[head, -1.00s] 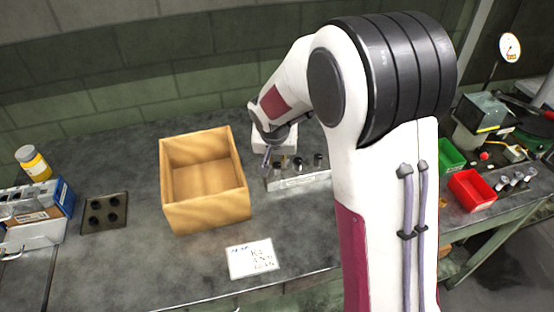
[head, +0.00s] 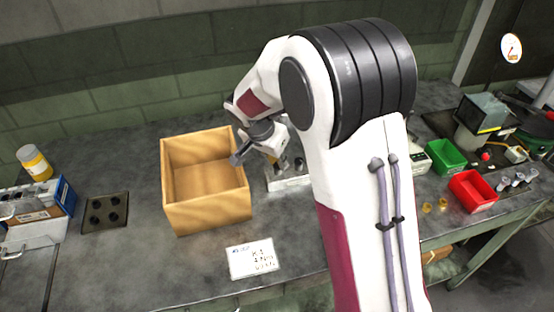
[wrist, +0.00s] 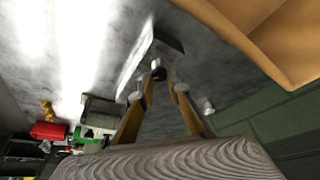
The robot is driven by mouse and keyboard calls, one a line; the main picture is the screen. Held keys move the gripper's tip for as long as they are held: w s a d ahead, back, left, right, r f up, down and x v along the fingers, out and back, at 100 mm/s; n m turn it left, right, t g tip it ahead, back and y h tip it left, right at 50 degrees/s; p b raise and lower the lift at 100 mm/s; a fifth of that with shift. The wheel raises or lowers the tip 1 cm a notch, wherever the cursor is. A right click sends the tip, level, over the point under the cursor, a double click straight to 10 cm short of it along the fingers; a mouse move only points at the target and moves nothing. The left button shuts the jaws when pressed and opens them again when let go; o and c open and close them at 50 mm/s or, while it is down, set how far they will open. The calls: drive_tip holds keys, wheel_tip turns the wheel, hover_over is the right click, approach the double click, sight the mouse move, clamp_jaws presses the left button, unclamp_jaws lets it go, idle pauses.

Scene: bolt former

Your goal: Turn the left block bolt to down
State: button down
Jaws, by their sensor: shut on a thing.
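The pale block (head: 290,183) stands on the bench right of the wooden box, partly hidden by my arm. It also shows in the wrist view (wrist: 140,60). My gripper (head: 283,166) is tilted over the left end of the block. In the wrist view, its two yellowish fingers converge (wrist: 162,84) at a dark, rounded bolt head (wrist: 158,73), which I take to be the left block bolt. The fingers are shut on it. Whether the bolt is still seated in the block is hard to tell. A dark bolt (head: 299,164) stands to its right on the block.
An open wooden box (head: 207,212) stands close left of my gripper. A dark plate with several holes (head: 106,213) lies farther left. A white written card (head: 252,258) lies in front. Red (head: 473,190) and green (head: 445,157) bins stand at the right.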

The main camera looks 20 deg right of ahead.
drive_tip(key=shift+m+g+h, duration=0.3)
drive_tip(key=shift+m+g, duration=0.1)
drive_tip(key=shift+m, duration=0.7)
drive_tip(key=c, duration=1.9)
unclamp_jaws()
drive_tip(key=shift+a+r, duration=0.1)
drive_tip(key=shift+r, duration=0.05)
drive_tip(key=shift+v, duration=3.65)
